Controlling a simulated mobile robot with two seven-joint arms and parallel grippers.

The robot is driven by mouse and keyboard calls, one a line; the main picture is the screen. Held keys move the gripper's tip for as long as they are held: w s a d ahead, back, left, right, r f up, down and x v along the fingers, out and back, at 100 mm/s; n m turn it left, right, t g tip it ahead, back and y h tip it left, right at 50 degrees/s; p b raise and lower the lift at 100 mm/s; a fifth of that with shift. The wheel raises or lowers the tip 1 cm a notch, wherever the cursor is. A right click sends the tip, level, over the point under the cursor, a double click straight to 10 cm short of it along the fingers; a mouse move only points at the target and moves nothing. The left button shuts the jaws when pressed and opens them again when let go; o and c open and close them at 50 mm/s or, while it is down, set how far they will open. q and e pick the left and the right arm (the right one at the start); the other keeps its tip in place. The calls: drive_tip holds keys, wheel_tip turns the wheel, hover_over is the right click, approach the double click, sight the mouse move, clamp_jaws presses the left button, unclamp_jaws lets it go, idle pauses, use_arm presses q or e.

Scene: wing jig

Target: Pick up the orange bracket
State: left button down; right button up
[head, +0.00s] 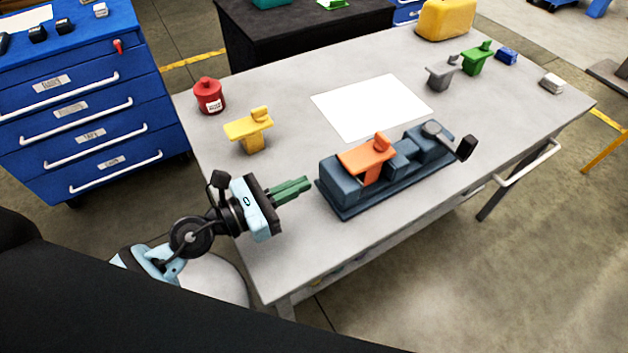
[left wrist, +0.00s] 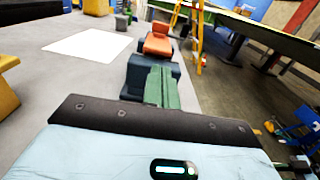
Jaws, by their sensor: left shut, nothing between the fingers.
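The orange bracket (head: 367,159) sits in the dark blue-grey vise (head: 345,194) on the table. It also shows in the left wrist view (left wrist: 158,42), beyond the fingers, with the near end of the vise (left wrist: 136,72) below and in front of it. My left gripper (head: 307,184) has green fingers that are shut together with nothing between them. Its tips are just left of the vise's near end in the head view, apart from the bracket. The left wrist view shows the shut fingers (left wrist: 161,88) pointing toward the vise. My right gripper is not in view.
The grey table (head: 290,240) also bears a yellow bracket (head: 249,128), a red canister (head: 209,96), a white sheet (head: 371,105), a grey bracket (head: 440,75), a green bracket (head: 477,59) and a yellow case (head: 446,19). The vise's handle (head: 465,148) sticks out at right. A blue drawer cabinet (head: 80,100) stands left.

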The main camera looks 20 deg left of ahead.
use_arm(q)
drive_tip(key=b+v, duration=0.2)
drive_tip(key=v, duration=0.4)
drive_tip(key=shift+w+a, duration=0.1)
drive_tip(key=shift+a, duration=0.05)
